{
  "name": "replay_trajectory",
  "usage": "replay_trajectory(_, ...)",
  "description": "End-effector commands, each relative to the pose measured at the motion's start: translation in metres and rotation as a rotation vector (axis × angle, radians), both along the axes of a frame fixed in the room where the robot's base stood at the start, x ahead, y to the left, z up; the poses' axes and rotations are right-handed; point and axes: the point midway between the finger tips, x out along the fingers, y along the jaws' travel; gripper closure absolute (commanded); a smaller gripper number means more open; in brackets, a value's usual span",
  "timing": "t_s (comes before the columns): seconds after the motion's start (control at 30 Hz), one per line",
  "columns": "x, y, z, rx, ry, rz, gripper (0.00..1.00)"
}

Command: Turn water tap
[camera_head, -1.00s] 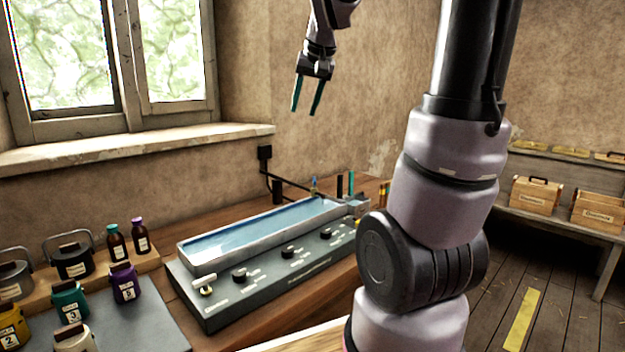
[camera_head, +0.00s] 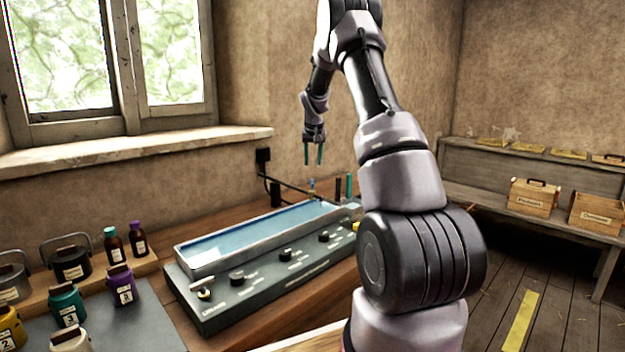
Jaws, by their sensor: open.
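A long grey trough (camera_head: 190,262) of blue water stands on the wooden bench, on a dark control base with several black knobs. At its far end is a small brass-and-blue fitting (camera_head: 312,186), which looks like the water tap; its details are too small to tell. A dark pipe runs towards it from the wall box. My gripper (camera_head: 314,163) points down with two teal fingers apart and empty. It appears just above the fitting in the picture, with a visible gap. The depth between them is hard to judge.
A black wall box (camera_head: 263,156) and upright dark and teal posts (camera_head: 349,186) stand near the fitting. A shelf with wooden boxes (camera_head: 533,197) is at right.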

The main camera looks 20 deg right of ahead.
Motion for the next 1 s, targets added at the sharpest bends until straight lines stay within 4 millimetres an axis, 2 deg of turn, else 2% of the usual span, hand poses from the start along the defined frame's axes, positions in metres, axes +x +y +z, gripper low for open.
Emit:
replay_trajectory(0.2, 0.014, -0.005, -0.04, 0.001, 0.003, 0.0, 0.55)
replay_trajectory(0.4, 0.026, -0.01, -0.07, 0.002, 0.001, -0.001, 0.55)
replay_trajectory(0.6, 0.033, -0.012, -0.084, 0.001, -0.001, -0.001, 0.55)
replay_trajectory(0.9, 0.033, -0.012, -0.085, 0.001, 0.0, 0.0, 0.55)
replay_trajectory(0.97, 0.033, -0.012, -0.085, 0.001, 0.0, 0.0, 0.78)
replay_trajectory(1.0, 0.033, -0.012, -0.085, 0.001, 0.0, 0.0, 0.93)
